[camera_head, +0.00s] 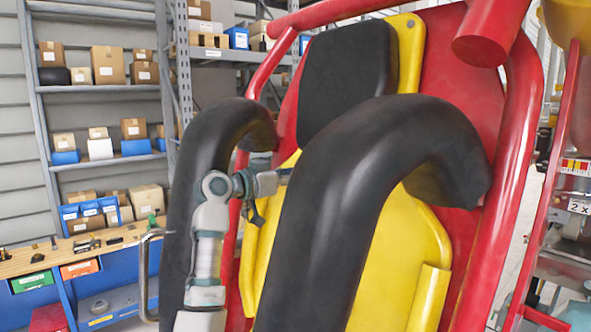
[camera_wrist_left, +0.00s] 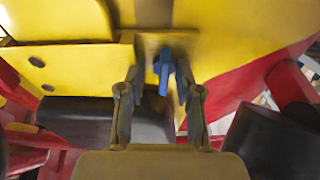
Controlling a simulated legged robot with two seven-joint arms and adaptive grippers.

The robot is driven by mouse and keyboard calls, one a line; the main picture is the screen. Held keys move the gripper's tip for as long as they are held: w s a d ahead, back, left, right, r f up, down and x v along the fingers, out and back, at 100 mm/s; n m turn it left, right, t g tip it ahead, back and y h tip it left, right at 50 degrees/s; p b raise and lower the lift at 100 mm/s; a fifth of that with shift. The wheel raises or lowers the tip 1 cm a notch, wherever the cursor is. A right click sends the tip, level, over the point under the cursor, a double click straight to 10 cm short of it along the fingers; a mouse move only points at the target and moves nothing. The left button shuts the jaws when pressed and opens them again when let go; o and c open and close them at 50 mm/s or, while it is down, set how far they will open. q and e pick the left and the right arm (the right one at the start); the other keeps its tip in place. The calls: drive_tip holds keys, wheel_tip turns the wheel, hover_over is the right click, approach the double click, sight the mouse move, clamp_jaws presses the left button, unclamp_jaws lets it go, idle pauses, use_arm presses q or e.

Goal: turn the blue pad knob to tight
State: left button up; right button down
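The blue pad knob (camera_wrist_left: 164,70) shows in the left wrist view, against the yellow seat (camera_wrist_left: 205,40), with its narrow grip pointing down in the picture. My left gripper (camera_wrist_left: 160,78) is open, one finger on each side of the knob. The right finger looks closer to the knob; I cannot tell whether it touches. In the head view my left gripper (camera_head: 280,180) reaches in between the two black restraint arms, its tips hidden behind the nearer one. The knob is hidden in the head view. My right gripper is not in view.
A thick black restraint arm (camera_head: 345,200) stands right of my left arm, another (camera_head: 190,190) left of it. A black headrest (camera_head: 345,75) and red frame (camera_head: 520,130) surround the yellow seat. Shelves with boxes (camera_head: 108,65) and a workbench (camera_head: 30,262) stand back left.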

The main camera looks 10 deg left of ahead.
use_arm(q)
drive_tip(key=shift+d, duration=0.1)
drive_tip(key=shift+s+a, duration=0.1)
drive_tip(key=shift+a, duration=0.25)
drive_tip(key=shift+c, duration=0.2)
drive_tip(key=shift+a, duration=0.35)
clamp_jaws()
drive_tip(key=shift+s+r+m+h, duration=0.15)
drive_tip(key=shift+m+h, duration=0.15)
drive_tip(key=shift+m, duration=0.5)
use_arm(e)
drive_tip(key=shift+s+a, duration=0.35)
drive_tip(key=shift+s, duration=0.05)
use_arm(q)
drive_tip(key=shift+d, duration=0.1)
